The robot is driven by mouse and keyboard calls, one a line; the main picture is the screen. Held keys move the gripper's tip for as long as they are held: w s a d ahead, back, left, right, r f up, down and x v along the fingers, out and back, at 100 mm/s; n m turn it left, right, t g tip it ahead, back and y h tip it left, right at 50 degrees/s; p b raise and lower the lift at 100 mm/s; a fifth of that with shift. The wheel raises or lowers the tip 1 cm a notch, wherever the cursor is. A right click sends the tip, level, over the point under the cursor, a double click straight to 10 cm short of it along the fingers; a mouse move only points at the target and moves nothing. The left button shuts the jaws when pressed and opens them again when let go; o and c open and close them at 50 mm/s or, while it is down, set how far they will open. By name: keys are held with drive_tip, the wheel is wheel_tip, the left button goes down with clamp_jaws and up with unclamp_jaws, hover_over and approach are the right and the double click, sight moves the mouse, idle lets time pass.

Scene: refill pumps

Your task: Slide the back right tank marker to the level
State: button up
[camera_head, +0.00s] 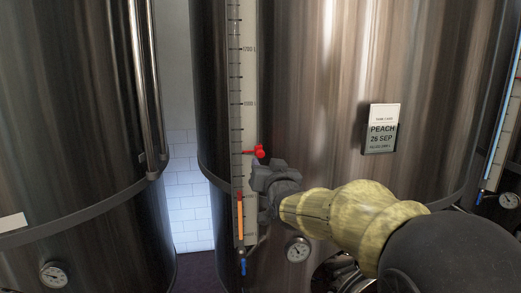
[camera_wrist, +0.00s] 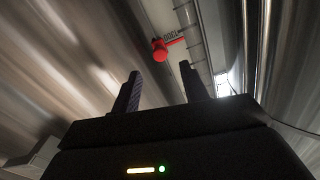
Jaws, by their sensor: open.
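The red marker (camera_head: 256,152) sits on the upright white level scale (camera_head: 243,60) of the middle steel tank (camera_head: 320,60). An orange column (camera_head: 240,215) shows in the lower part of the scale, below the marker. My gripper (camera_head: 262,170) is just below and slightly right of the marker, apart from it as far as I can see. In the wrist view the marker (camera_wrist: 160,48) lies beyond and between the two open fingers (camera_wrist: 163,88), with nothing held. The scale (camera_wrist: 190,35) runs behind the marker there.
A label reading PEACH 26 SEP (camera_head: 381,129) and a dial gauge (camera_head: 298,249) are on the middle tank. A blue valve handle (camera_head: 243,267) hangs below the scale. Another tank (camera_head: 70,110) stands at left, with a tiled wall (camera_head: 188,205) in the gap.

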sight(261, 156)
drive_tip(key=p+x, duration=0.3)
drive_tip(key=x, duration=0.4)
drive_tip(key=shift+w+r+p, duration=0.1)
drive_tip(key=shift+w+p, duration=0.1)
drive_tip(key=shift+p, duration=0.2)
drive_tip(key=shift+w+a, duration=0.2)
drive_tip(key=shift+w, duration=0.45)
clamp_jaws()
